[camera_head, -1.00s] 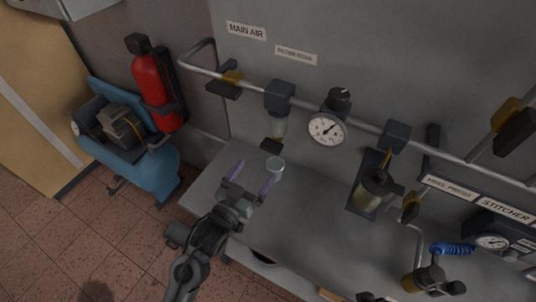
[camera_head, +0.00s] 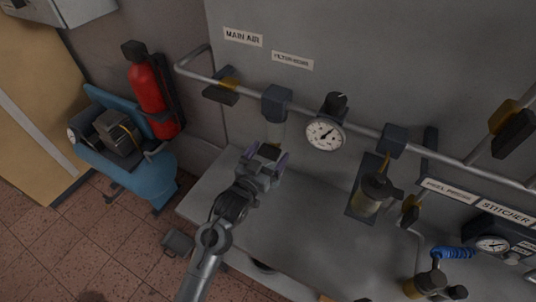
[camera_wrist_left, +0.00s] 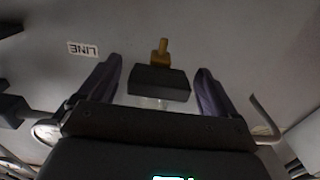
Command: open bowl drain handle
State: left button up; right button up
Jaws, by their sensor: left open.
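The drain handle (camera_head: 270,150) is a small dark block at the foot of the clear filter bowl (camera_head: 276,132), below the main air pipe. In the left wrist view the handle (camera_wrist_left: 158,84) is a black bar with a brass stem above it. My left gripper (camera_head: 265,157) is open, with its purple fingers on either side of the handle. The left wrist view shows the fingers (camera_wrist_left: 158,70) with a gap on each side of the bar. The gripper body partly hides the handle in the head view. My right gripper is not in view.
An oiler (camera_head: 374,194) stands to the right. The grey bench top (camera_head: 300,215) is clear below. A red extinguisher (camera_head: 150,92) and blue compressor (camera_head: 140,170) stand at left.

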pick_arm(q)
jog(key=shift+c, duration=0.3)
jog(key=c, duration=0.9)
jog(key=shift+r+n+p, duration=0.3)
jog(key=shift+n+p, duration=0.5)
jog(key=shift+p, duration=0.45)
jog(key=shift+f+n+p, duration=0.2)
jog(key=shift+n+p, duration=0.2)
jog(key=shift+n, duration=0.2)
jog(key=shift+f, duration=0.1)
jog(key=o, duration=1)
jog(key=shift+c, duration=0.2)
